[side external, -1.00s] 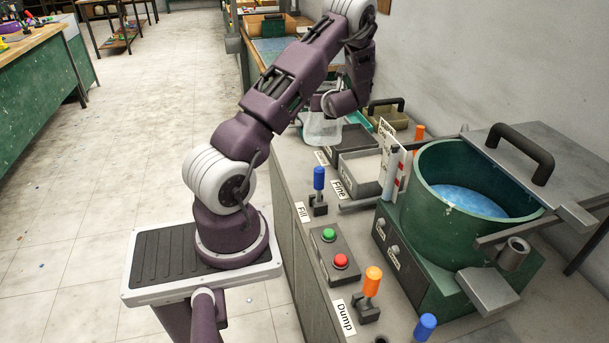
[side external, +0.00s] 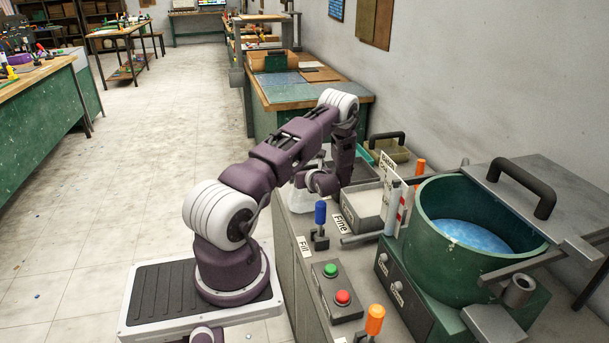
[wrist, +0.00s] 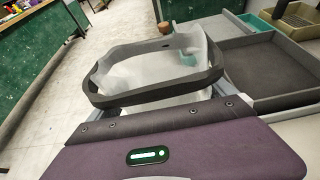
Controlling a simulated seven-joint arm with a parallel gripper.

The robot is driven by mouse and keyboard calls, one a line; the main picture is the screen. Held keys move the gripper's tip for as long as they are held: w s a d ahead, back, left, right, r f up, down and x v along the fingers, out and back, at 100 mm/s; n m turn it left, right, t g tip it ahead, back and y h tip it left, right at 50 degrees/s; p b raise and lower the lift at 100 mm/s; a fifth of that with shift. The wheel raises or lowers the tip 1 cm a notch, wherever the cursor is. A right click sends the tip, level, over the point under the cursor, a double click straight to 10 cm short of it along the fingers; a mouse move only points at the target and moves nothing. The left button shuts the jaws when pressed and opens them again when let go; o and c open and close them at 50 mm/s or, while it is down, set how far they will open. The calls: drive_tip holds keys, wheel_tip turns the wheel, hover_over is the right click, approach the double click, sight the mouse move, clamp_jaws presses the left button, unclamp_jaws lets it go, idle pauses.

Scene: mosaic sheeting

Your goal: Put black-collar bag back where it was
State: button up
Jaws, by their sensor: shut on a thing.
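The black-collar bag is a clear whitish bag (wrist: 130,76) with a thick black ring collar (wrist: 97,99) around its mouth. It fills the upper middle of the wrist view. In the side view the bag (side external: 302,201) hangs below my gripper (side external: 318,181), by the left edge of the counter. My gripper is shut on the bag at its collar, and the fingertips are mostly hidden behind the collar. I cannot tell whether the bag touches the counter.
Grey "Fine" tray (side external: 349,212) and a dark tray (wrist: 285,88) lie right of the bag. An olive bin (side external: 398,154) with a black handle is behind. A blue lever (side external: 320,212) and green drum (side external: 430,262) stand nearer. Open floor (side external: 130,170) lies left.

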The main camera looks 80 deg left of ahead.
drive_tip(key=shift+f, duration=0.1)
drive_tip(key=o, duration=1.7)
drive_tip(key=v, duration=1.2)
drive_tip(key=s+d+r+n+g+h, duration=0.1)
drive_tip(key=s+d+r+n, duration=0.1)
drive_tip(key=d+r+n, duration=0.45)
drive_tip(key=s+d+r+n+g, duration=0.1)
drive_tip(key=d+r+n+g, duration=0.15)
drive_tip(key=r, duration=0.65)
drive_tip(key=s+d+r+n+t+h, duration=0.3)
drive_tip(key=d+h, duration=0.1)
drive_tip(key=d, duration=0.7)
drive_tip(key=s+d+r+n+t+h, duration=0.2)
drive_tip(key=d+r+n+t+h, duration=0.1)
drive_tip(key=d, duration=0.8)
drive_tip(key=s+d+r+n+t+h, duration=0.3)
drive_tip(key=d+r+h, duration=0.1)
drive_tip(key=d, duration=0.7)
drive_tip(key=shift+s+d+r+h, duration=0.3)
drive_tip(key=shift+s+d+h, duration=0.1)
drive_tip(key=shift+h, duration=0.3)
